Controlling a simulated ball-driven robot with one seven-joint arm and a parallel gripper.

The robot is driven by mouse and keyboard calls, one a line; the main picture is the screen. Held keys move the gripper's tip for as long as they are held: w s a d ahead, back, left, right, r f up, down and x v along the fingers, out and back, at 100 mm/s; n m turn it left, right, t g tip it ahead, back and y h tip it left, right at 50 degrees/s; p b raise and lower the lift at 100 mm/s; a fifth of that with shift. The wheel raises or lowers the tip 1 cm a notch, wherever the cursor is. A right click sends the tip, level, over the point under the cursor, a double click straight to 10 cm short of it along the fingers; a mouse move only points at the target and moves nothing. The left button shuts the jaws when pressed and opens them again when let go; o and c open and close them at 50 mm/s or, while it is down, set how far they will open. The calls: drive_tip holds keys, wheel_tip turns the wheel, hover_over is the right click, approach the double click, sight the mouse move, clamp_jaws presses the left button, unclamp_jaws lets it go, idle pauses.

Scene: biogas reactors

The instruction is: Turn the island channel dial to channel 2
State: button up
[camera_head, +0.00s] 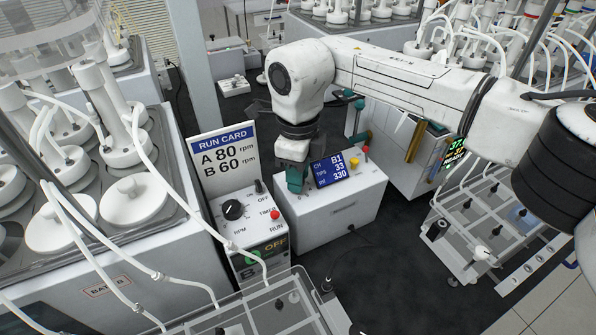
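A white box (330,212) with a blue display (332,169) stands in the middle. The display reads CH B1, with 33 and 330 below. My arm reaches in from the right, and my gripper (294,182) points down at the left part of the box top, beside the display. Its teal fingertips are at or just above that surface. No channel dial is visible there; my gripper may hide it. I cannot tell whether the fingers are open, shut or touching anything.
Left of the box, a controller (255,225) has a black RPM knob (233,209), a red button and a run card (224,160) reading A 80, B 60. A yellow knob (354,162) and a red-topped post stand right of the display. Tubed reactors (120,150) crowd the left.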

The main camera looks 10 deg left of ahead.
clamp_jaws()
drive_tip(key=shift+m, duration=0.4)
drive_tip(key=m+p, duration=0.1)
drive_tip(key=m, duration=0.2)
drive_tip(key=shift+r, duration=0.1)
drive_tip(key=shift+m+p, duration=0.35)
drive_tip(key=shift+m, duration=1.55)
drive_tip(key=shift+o, duration=1.9)
unclamp_jaws()
